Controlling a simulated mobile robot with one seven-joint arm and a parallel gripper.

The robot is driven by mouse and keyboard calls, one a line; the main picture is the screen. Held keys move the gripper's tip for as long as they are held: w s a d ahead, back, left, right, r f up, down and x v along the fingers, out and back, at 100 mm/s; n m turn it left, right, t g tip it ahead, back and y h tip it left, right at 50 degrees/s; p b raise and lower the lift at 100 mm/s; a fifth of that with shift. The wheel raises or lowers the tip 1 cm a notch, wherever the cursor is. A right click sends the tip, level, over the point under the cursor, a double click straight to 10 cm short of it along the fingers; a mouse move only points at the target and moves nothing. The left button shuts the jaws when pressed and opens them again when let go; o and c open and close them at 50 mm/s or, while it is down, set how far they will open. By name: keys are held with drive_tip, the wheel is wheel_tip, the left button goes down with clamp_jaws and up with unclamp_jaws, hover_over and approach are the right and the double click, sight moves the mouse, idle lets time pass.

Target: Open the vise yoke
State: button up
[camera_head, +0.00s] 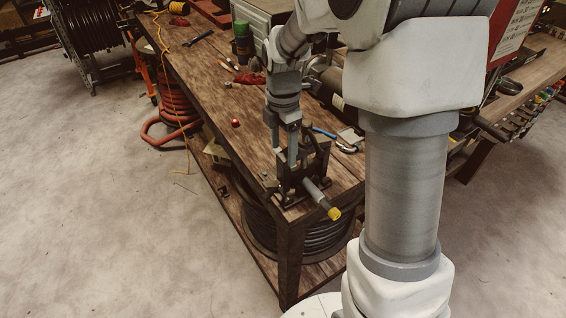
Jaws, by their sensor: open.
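The vise (290,186) is a dark metal frame at the near corner of the wooden bench. A grey bar with a yellow end (321,199) sticks out of it toward the front right and overhangs the bench edge. My gripper (287,160) points down into the top of the vise from above, with its fingers apart. The fingertips overlap the dark frame, and I cannot tell whether they touch the yoke. The yoke is small and partly hidden by the fingers, so its exact position is unclear.
The wooden bench (212,88) runs to the back left. On it are a red ball (235,123), a green can (241,29) and several tools. A hose reel (325,236) sits on the shelf below. The floor (110,220) at left is clear.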

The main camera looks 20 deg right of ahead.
sight(283, 156)
wheel_tip(283, 156, down, 6)
idle(0.4)
clamp_jaws()
idle(1.2)
